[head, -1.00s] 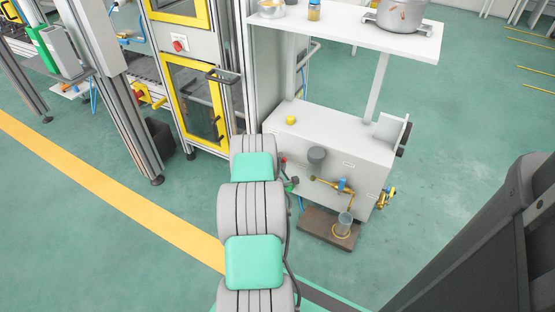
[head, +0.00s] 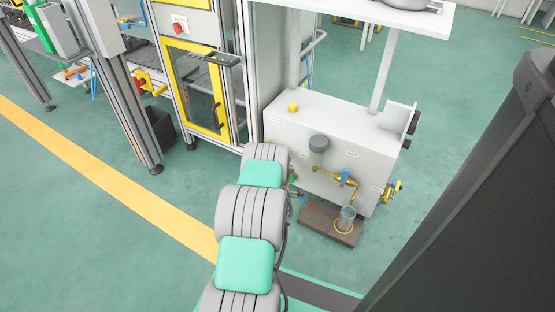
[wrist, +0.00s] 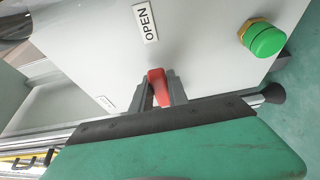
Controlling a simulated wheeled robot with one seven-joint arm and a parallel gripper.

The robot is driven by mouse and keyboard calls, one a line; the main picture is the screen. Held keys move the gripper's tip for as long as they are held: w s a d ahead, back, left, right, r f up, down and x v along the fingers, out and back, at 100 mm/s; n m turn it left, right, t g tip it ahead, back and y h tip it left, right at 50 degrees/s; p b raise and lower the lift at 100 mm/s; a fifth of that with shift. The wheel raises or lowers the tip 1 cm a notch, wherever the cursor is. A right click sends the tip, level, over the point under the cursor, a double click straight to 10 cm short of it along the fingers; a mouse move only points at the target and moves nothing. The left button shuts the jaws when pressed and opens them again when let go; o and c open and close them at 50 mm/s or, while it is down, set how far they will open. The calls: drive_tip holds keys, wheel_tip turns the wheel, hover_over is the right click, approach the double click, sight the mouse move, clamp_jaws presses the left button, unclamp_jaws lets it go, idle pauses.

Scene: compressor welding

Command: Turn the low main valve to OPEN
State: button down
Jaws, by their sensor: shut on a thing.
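The low main valve's red handle (wrist: 157,88) shows in the wrist view on the grey cabinet face. My gripper (wrist: 160,92) is shut on this handle, with one dark finger on each side of it. An OPEN label (wrist: 145,22) is on the panel above the handle. In the head view my arm covers the handle and my gripper at the left end of the grey cabinet (head: 330,135).
A green knob on a brass fitting (wrist: 265,38) sticks out right of the handle. In the head view, brass piping with a blue valve (head: 345,175) and a cup (head: 346,218) on a brown base (head: 318,226) stand right of my arm. Open floor lies in front.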

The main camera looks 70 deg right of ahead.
drive_tip(key=shift+w, duration=0.1)
drive_tip(key=c, duration=1.3)
unclamp_jaws()
drive_tip(key=shift+p+v, duration=0.45)
drive_tip(key=shift+v, duration=3.45)
